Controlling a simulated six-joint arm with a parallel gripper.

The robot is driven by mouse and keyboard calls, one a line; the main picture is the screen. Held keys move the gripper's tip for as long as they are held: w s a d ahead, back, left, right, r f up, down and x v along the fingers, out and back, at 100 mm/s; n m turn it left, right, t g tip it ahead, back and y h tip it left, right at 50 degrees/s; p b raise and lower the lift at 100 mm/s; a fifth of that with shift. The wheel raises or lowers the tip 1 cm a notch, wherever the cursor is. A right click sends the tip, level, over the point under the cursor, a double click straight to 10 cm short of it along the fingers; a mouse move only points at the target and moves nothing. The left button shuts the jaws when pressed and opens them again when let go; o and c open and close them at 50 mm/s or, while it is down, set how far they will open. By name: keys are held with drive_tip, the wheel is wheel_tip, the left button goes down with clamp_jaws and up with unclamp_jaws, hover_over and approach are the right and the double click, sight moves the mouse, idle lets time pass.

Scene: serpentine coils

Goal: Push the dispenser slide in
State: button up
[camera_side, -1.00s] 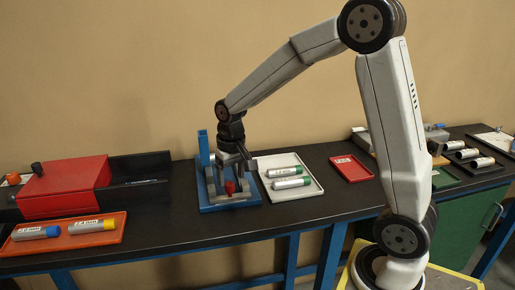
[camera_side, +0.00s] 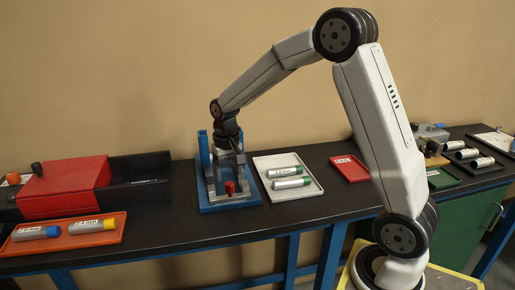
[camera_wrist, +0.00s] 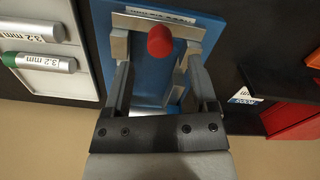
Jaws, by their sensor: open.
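The dispenser has a blue base (camera_side: 245,199) with an upright blue post (camera_side: 204,148) at its left back. A red knob (camera_side: 229,187) stands at its front on a grey part. In the wrist view the red knob (camera_wrist: 160,42) is near the top middle, by a pale grey crossbar (camera_wrist: 178,27). My gripper (camera_side: 230,172) points down over the dispenser, close behind the knob. In the wrist view my gripper (camera_wrist: 154,52) is open, with its two fingers spread on either side of the knob. Whether they touch the dispenser I cannot tell.
A white tray (camera_side: 312,190) with green-capped rods lies close to the right. A red tray (camera_side: 350,168) lies further right. On the left are a red box (camera_side: 65,188) and an orange tray (camera_side: 100,238) with two rods. Black bench is clear in front of the dispenser.

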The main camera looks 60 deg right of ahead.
sight(229, 183)
drive_tip(key=shift+f, duration=2.35)
clamp_jaws()
